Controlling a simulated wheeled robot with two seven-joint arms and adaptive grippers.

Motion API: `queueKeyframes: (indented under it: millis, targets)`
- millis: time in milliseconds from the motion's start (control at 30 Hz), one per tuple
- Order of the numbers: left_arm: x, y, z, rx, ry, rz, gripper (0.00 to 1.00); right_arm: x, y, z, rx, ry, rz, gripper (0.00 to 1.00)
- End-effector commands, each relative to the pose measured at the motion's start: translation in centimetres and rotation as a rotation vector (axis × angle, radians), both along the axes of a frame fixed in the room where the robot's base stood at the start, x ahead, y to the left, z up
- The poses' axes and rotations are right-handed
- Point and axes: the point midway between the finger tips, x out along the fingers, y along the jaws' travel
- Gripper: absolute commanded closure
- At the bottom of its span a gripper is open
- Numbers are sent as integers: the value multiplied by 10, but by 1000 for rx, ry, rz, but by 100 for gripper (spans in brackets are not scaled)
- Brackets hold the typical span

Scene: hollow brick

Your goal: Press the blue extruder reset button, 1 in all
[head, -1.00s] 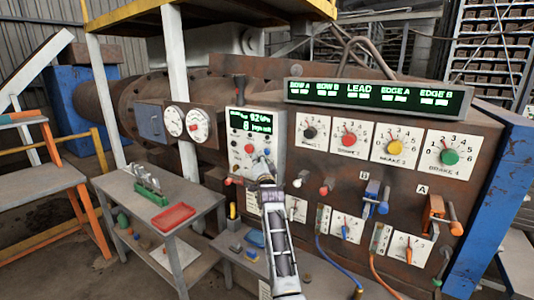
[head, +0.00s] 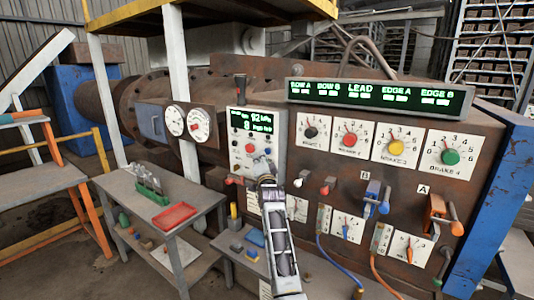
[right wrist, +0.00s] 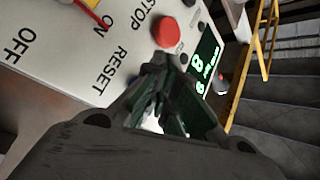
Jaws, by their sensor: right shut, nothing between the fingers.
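The white control panel (head: 239,165) with a green display stands upright on the machine, left of the brake dials. My right gripper (head: 261,163) is shut and empty, in front of the panel's lower right part. In the right wrist view the shut fingertips (right wrist: 160,62) are close to the panel face, near the printed word RESET and below a red button (right wrist: 167,32). Contact cannot be told. My left gripper is not in view.
Brake dials (head: 350,139) and several small levers line the machine face to the right. A side table (head: 131,187) with a red tray (head: 175,216) stands at left. Round gauges (head: 186,122) are left of the panel.

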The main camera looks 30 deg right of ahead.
Motion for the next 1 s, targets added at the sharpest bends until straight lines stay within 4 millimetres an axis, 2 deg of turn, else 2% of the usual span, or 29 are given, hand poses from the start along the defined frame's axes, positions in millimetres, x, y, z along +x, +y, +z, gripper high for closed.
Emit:
queueKeyframes:
  millis: [1000]
  targets:
    - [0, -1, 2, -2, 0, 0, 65, 3, -8, 0, 0, 0, 0, 100]
